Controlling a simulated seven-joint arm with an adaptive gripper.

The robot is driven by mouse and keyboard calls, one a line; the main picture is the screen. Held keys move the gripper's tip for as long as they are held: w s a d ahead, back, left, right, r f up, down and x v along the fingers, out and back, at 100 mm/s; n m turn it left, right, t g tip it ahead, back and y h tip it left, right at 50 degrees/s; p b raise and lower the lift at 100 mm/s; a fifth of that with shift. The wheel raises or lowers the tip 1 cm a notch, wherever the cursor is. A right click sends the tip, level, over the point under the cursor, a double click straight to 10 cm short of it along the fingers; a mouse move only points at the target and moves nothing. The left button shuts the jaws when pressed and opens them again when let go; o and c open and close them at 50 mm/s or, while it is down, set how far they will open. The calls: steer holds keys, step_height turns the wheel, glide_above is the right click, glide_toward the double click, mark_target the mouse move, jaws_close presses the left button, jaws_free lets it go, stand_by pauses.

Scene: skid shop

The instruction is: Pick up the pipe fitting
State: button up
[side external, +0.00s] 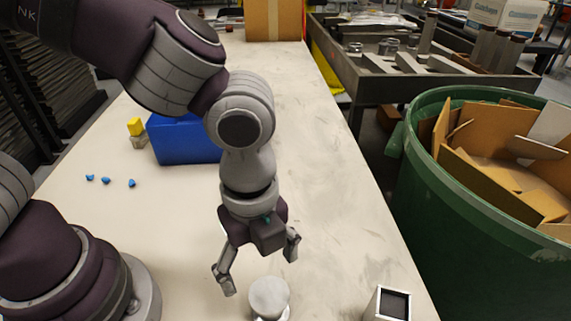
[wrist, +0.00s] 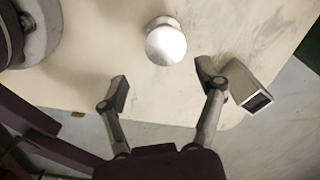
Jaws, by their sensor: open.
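The pipe fitting (side external: 268,295) appears to be the round, silver-grey piece with a domed top, standing on the table near its front edge. In the wrist view the pipe fitting (wrist: 166,42) shows above the fingertips, roughly in line with the gap between them. My gripper (side external: 260,272) is open and empty, its fingers pointing down near the fitting. In the wrist view my gripper (wrist: 163,86) has its two fingers spread apart, with nothing between them. Its exact height above the table is hard to tell.
A square metal tube (side external: 388,304) stands right of the fitting; it shows close to the right finger in the wrist view (wrist: 248,84). A green barrel (side external: 440,230) stands right of the table.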

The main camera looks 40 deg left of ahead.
mark_target(269, 294)
steer(key=f, duration=1)
steer(key=shift+w+d, duration=0.2)
steer(key=shift+w, duration=0.1)
steer(key=c, duration=1.1)
